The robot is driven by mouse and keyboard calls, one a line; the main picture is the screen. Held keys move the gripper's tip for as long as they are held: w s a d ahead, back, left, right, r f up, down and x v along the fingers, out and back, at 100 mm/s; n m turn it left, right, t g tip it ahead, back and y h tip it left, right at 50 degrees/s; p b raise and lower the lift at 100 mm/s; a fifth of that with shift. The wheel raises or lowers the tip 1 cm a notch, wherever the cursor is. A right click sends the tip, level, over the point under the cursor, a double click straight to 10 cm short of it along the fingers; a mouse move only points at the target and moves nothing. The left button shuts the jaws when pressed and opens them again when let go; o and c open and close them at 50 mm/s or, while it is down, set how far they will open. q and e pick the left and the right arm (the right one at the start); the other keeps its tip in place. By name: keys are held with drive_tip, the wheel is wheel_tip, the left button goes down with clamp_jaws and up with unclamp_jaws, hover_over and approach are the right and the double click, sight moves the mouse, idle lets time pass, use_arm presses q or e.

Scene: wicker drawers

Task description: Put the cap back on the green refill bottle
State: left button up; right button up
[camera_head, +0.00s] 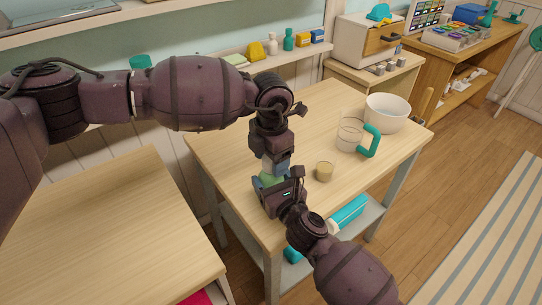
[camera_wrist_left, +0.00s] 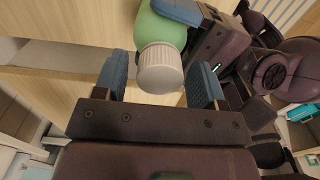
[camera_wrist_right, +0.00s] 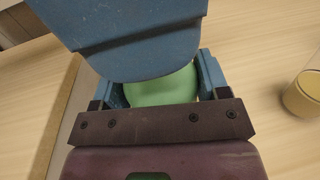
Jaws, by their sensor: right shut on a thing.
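The green refill bottle (camera_head: 268,180) stands upright near the front left edge of the table. My right gripper (camera_head: 271,187) is shut on its body, which also shows in the right wrist view (camera_wrist_right: 165,88). The white ribbed cap (camera_wrist_left: 160,68) sits on top of the bottle in the left wrist view, in line with it. I cannot tell how tightly it is seated. My left gripper (camera_wrist_left: 160,88) is above the bottle, with its blue fingers on both sides of the cap and narrow gaps showing. In the right wrist view a blue left finger hides the bottle's top.
A clear jug (camera_head: 348,134) with a teal handle and a white bowl (camera_head: 387,113) stand farther back. A teal roll-like object (camera_head: 347,213) lies on the lower shelf. The table's middle is clear.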

use_arm(q)
drive_tip(key=c, duration=0.8)
drive_tip(key=shift+m, duration=0.9)
drive_tip(key=o, duration=1)
drive_tip(key=shift+r, duration=0.1)
drive_tip(key=shift+r, duration=2.2)
drive_tip(key=shift+c, duration=0.4)
drive_tip(key=shift+r+n, duration=0.9)
drive_tip(key=shift+r, duration=0.85)
